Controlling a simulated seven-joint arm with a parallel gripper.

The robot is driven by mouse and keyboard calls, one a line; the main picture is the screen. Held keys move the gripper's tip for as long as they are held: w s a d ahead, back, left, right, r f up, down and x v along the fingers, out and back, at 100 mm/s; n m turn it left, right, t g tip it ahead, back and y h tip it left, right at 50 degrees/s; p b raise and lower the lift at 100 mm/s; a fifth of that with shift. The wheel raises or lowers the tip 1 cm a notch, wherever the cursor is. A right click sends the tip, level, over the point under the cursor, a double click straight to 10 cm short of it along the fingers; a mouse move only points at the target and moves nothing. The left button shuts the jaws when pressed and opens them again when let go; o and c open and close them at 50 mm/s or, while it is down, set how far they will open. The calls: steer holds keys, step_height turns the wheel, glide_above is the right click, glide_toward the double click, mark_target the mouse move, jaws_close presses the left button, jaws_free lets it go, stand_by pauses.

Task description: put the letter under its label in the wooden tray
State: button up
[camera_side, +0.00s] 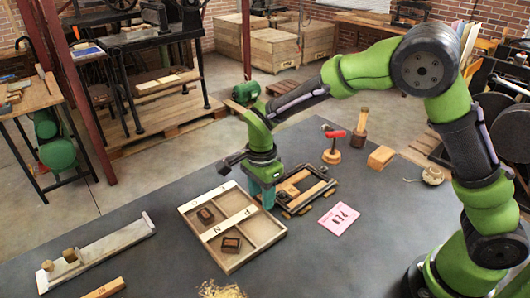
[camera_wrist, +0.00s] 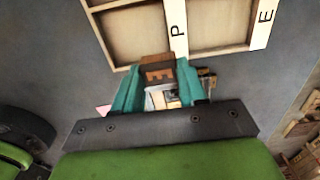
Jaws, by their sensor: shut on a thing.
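My gripper (camera_wrist: 158,82) is shut on a brown wooden letter block (camera_wrist: 159,70), whose face shows what looks like an E turned on its side. The wooden tray (camera_wrist: 112,54) lies just beyond the fingertips, with labels P and E readable on its strips. In the side view my gripper (camera_side: 264,194) points down at the right edge of the tray (camera_side: 231,270), beside a dark frame; the held block is not clear there. Two dark letter blocks, one (camera_side: 205,215) further back and one (camera_side: 231,244) nearer, lie in separate tray compartments.
The dark frame (camera_side: 322,200) with wooden bars lies right of my gripper. A pink card (camera_side: 339,218) reading PEN lies beside it. A red-headed tool (camera_side: 333,145), a mallet (camera_side: 360,128) and a wooden block (camera_side: 381,157) stand behind. A long metal composing tool (camera_side: 105,252) lies left.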

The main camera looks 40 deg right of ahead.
glide_above(234, 204)
steer(key=shift+w+f, duration=0.15)
steer(key=shift+f, duration=2.05)
steer(key=shift+f, duration=0.15)
steer(key=o, duration=1)
